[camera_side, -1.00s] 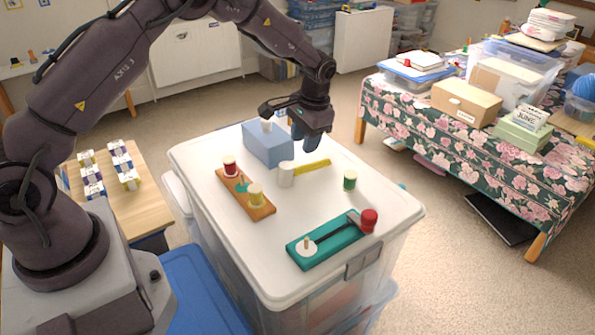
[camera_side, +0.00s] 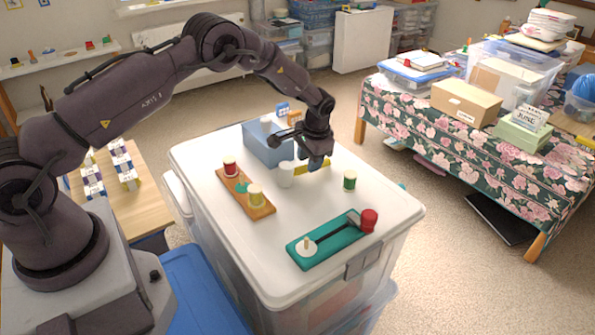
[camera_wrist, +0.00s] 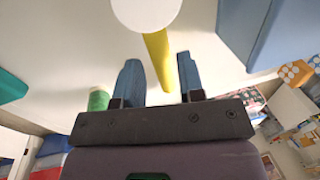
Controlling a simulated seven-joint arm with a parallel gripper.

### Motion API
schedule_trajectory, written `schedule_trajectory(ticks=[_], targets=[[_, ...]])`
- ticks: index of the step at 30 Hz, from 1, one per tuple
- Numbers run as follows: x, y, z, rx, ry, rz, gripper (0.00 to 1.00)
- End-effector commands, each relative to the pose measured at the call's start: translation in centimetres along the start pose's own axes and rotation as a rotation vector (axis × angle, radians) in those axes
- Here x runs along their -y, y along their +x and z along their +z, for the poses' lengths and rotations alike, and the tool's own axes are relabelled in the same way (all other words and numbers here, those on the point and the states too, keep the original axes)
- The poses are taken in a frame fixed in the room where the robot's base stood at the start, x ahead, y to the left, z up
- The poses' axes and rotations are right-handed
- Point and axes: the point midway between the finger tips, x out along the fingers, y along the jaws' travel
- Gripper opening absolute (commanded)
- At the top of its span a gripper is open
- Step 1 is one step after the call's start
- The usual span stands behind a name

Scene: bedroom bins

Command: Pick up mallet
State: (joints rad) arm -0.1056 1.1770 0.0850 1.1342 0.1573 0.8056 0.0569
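The mallet lies on the white bin lid (camera_side: 235,270), with a white head (camera_side: 286,175) and a yellow handle (camera_side: 306,168). In the wrist view its white head (camera_wrist: 146,8) is at the top edge, and the yellow handle (camera_wrist: 157,50) runs down between my fingers. My gripper (camera_side: 315,164) is low over the handle, partly hiding it in the side view. In the wrist view my gripper (camera_wrist: 159,68) is open, with one blue finger on each side of the handle and gaps between. How far the fingertips are above the lid is unclear.
A blue box (camera_side: 266,150) stands close behind the mallet. A green spool (camera_side: 349,181) stands to its right. A wooden board (camera_side: 262,211) with red and yellow spools is at left. A teal board (camera_side: 325,242) with a red knob (camera_side: 369,219) lies in front.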

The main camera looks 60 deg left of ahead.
Motion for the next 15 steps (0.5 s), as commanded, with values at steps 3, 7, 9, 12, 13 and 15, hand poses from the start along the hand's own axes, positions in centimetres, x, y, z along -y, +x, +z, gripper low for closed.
schedule_trajectory(ticks=[3,7,9,12,13,15], targets=[[0.0,1.8,0.0,0.002,0.001,0.001,0.36],[0.0,2.6,0.0,-0.001,0.002,0.001,0.36],[0.0,2.7,0.0,-0.001,0.002,0.001,0.36],[0.0,2.6,0.0,-0.001,0.001,0.001,0.36],[0.0,2.6,0.0,-0.001,0.001,0.001,0.36],[0.0,2.6,0.0,-0.001,0.001,0.001,0.22]])
